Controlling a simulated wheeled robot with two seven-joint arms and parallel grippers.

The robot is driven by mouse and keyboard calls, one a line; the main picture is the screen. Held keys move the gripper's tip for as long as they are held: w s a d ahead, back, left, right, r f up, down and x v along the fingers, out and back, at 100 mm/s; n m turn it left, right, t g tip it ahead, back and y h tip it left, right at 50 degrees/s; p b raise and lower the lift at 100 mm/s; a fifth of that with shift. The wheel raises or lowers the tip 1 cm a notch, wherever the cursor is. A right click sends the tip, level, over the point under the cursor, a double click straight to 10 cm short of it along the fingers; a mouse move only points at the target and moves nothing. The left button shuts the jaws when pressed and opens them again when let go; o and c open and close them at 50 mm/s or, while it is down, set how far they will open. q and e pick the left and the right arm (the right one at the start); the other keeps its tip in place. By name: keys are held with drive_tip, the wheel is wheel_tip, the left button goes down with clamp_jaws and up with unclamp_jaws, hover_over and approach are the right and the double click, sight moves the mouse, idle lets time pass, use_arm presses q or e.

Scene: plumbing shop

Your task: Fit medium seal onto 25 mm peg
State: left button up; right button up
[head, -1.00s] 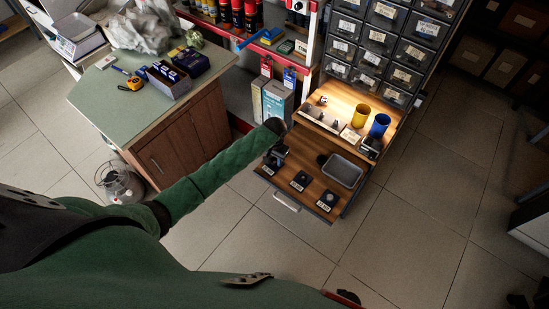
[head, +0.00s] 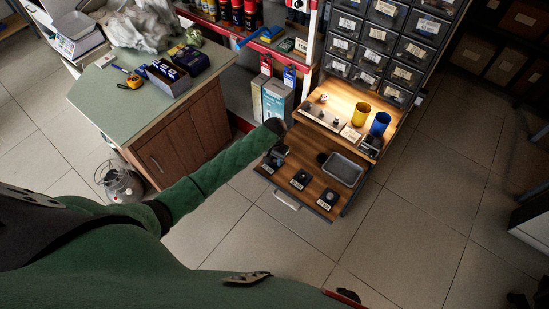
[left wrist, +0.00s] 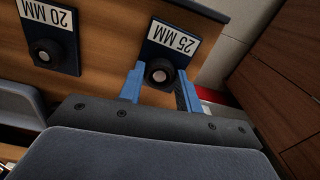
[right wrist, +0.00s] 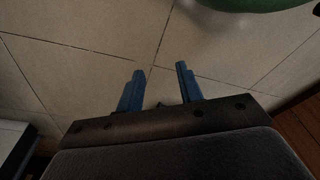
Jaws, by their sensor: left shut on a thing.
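My left gripper (head: 275,158) is over the leftmost plate on the pulled-out wooden board. In the left wrist view its blue fingers (left wrist: 160,82) are shut on the medium seal (left wrist: 150,83), a black ring. The light round top of the 25 mm peg (left wrist: 159,75) shows inside the ring, beside the "25 MM" label (left wrist: 174,40). I cannot tell how far down the peg the ring sits. The 20 mm peg (left wrist: 45,53) stands on the neighbouring plate. My right gripper (right wrist: 160,85) is open and empty above the floor.
The board (head: 285,183) also carries a third plate (head: 327,198) and a grey tray (head: 343,169). Behind are a yellow cup (head: 360,114), a blue cup (head: 379,124) and small parts. A wooden cabinet (head: 180,145) stands left; the floor in front is free.

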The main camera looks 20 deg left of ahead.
use_arm(q)
drive_tip(key=o, duration=0.7)
drive_tip(key=shift+c, duration=0.2)
use_arm(e)
drive_tip(key=shift+f, duration=0.1)
use_arm(q)
drive_tip(key=shift+r+p, duration=0.6)
drive_tip(key=shift+p, duration=0.05)
drive_tip(key=shift+r+p, duration=0.9)
use_arm(e)
drive_tip(key=shift+s+d+f, duration=1.7)
drive_tip(key=shift+s+f, duration=1.3)
drive_tip(key=shift+f, duration=0.95)
use_arm(q)
drive_tip(key=shift+r+p, duration=1.3)
drive_tip(key=shift+r, duration=0.05)
drive_tip(key=shift+r+p, duration=2.6)
drive_tip(key=shift+r, duration=0.05)
use_arm(e)
drive_tip(key=s+d+r, duration=0.1)
drive_tip(key=s+d, duration=0.1)
drive_tip(key=s, duration=1.2)
drive_tip(key=shift+d+g, duration=0.35)
drive_tip(key=shift+g, duration=0.05)
